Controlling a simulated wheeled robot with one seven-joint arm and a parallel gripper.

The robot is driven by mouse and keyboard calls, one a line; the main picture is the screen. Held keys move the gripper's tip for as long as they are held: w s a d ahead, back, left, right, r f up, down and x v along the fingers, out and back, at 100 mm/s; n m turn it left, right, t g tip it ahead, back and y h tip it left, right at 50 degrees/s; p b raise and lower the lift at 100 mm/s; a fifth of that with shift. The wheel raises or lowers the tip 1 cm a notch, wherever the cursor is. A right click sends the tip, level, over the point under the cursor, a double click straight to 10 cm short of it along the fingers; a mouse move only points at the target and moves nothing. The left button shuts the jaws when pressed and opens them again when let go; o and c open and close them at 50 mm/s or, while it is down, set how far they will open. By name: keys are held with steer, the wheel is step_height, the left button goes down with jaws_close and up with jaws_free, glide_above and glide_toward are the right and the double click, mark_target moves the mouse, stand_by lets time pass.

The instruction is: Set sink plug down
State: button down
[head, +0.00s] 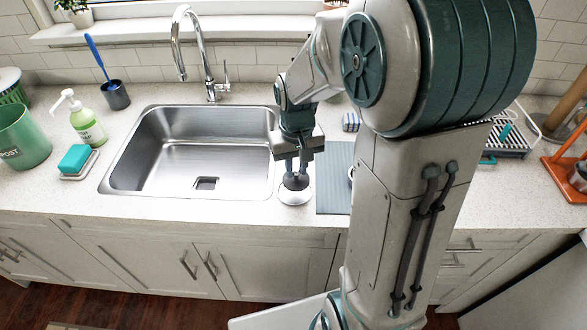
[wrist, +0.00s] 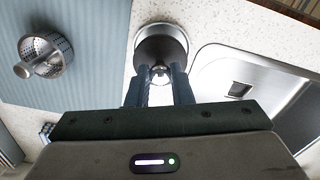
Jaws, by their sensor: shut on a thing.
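The sink plug (head: 296,182) is a small dark round stopper, and in the wrist view the plug (wrist: 160,48) shows a metal knob on top. My gripper (head: 297,168) points down and is shut on that knob; in the wrist view both fingers (wrist: 160,75) close around it. Under the plug is a pale round dish (head: 294,197) with a shiny rim, on the counter just right of the sink; the dish (wrist: 143,32) also shows behind the plug in the wrist view. The plug looks centred over the dish. I cannot tell whether they touch.
The steel sink (head: 190,150) lies left of the dish. A grey-blue ribbed mat (head: 332,185) is to the right, with a metal strainer (wrist: 48,55) on it. A soap bottle (head: 88,126), sponge (head: 75,158) and green bin (head: 22,137) stand at left.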

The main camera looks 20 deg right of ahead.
mark_target(295, 177)
steer(key=shift+w+a+f, duration=0.1)
steer(key=shift+w+f, duration=0.2)
steer(key=shift+w, duration=0.1)
steer(key=shift+f+p, duration=0.3)
steer(key=shift+f, duration=1.6)
steer(key=shift+f, duration=0.15)
steer(key=c, duration=1.3)
jaws_free()
